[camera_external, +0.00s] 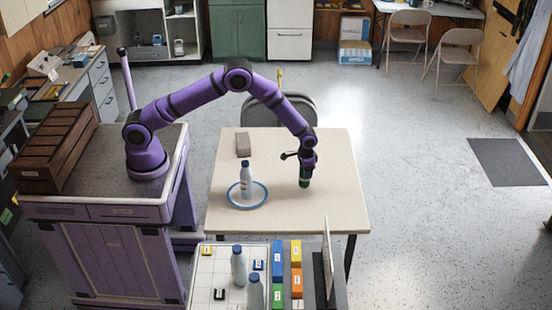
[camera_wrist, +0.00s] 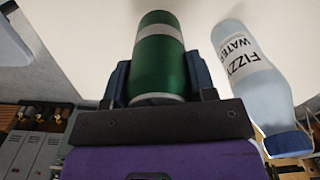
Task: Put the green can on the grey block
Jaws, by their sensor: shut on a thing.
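The green can (camera_external: 304,182) is at the lower end of my purple arm, over the right part of the table. In the wrist view the green can (camera_wrist: 158,62) sits between the two fingers of my gripper (camera_wrist: 158,85), which is shut on it. The can has silver bands. I cannot tell whether its base touches the table. The grey block (camera_external: 243,144) lies on the table's back left part, apart from my gripper, with nothing on it. The block does not show in the wrist view.
A fizzy water bottle (camera_external: 246,181) stands inside a blue ring (camera_external: 233,200) on the table (camera_external: 320,215), left of my gripper. It also shows in the wrist view (camera_wrist: 252,80). A shelf with bottles and coloured boxes (camera_external: 278,258) stands at the table's front. The table between block and can is clear.

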